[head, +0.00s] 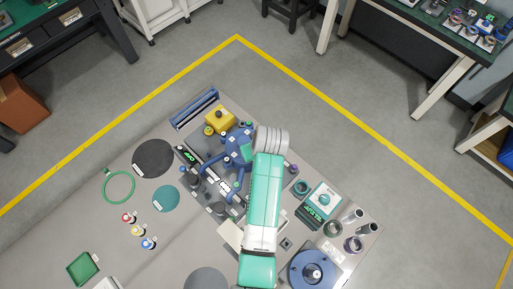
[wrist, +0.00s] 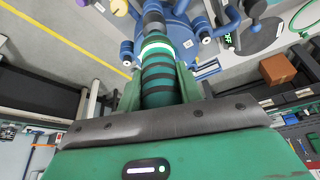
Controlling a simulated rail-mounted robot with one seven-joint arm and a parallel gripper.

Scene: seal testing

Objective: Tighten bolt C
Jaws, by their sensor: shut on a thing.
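In the wrist view my gripper (wrist: 158,85) is shut on a dark green and black banded cylindrical tool (wrist: 158,72) with one bright ring. The tool points away from the gripper, at the blue fixture (wrist: 180,32). Its far end overlaps the fixture, and I cannot tell whether it touches a bolt. Blue cylindrical parts with pale ends stand around the fixture; their marks are too small to read, so I cannot pick out bolt C. In the head view the blue fixture (head: 238,147) sits on the grey bench, left of my arm's end; my gripper is hidden there.
A yellow block (head: 220,119) stands behind the fixture. A black disc (head: 153,158) and a teal disc (head: 166,198) lie to its left. Several metal cups (head: 333,228) and a blue round device (head: 312,270) stand at the right. A green ring (head: 118,187) lies far left.

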